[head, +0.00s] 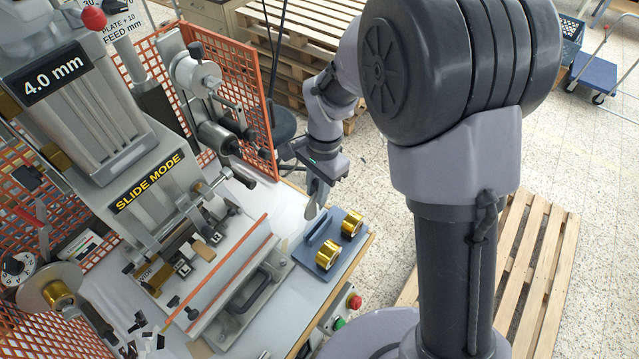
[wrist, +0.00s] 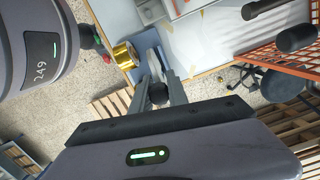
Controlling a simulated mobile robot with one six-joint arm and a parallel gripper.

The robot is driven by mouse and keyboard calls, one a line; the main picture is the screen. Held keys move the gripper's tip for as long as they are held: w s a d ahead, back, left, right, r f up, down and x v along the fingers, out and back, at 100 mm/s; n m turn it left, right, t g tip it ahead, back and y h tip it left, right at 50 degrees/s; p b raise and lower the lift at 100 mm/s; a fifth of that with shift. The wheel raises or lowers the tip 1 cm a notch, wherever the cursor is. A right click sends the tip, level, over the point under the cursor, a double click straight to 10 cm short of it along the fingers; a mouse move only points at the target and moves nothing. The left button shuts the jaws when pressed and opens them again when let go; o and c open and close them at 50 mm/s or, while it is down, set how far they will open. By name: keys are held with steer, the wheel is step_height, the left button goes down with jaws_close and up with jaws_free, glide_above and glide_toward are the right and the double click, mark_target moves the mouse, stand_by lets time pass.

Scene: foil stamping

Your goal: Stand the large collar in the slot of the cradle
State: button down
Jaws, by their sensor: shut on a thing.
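My gripper (head: 314,203) hangs above the worktable, just beyond the blue cradle (head: 309,249). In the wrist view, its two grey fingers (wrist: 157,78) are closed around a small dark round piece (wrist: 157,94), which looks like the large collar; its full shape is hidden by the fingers. I cannot make out this piece in the head view. The blue cradle also shows past the fingertips in the wrist view (wrist: 149,43). The held piece looks apart from the cradle. I cannot clearly see the cradle's slot.
Two gold foil rolls (head: 328,255) (head: 351,223) stand on the blue cradle. The stamping press (head: 135,165) and its slanted plate with an orange edge (head: 228,262) lie to the left. Orange mesh guards (head: 240,85) stand behind. A red button (head: 354,301) is at the table's front edge.

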step_height(320, 180, down, 6)
steer(key=b, duration=0.5)
steer(key=shift+r, duration=0.1)
steer(key=shift+f+b, duration=2.4)
steer(key=shift+f, duration=0.15)
stand_by(1.1)
steer(key=c, duration=1.2)
jaws_free()
steer(key=shift+d, duration=0.1)
step_height(320, 180, up, 17)
steer(key=w+d+p, duration=0.1)
steer(key=p, duration=0.2)
steer(key=shift+w+d+r+p, duration=0.2)
steer(key=shift+d+p, duration=0.05)
steer(key=shift+p, duration=0.15)
steer(key=shift+f, duration=0.1)
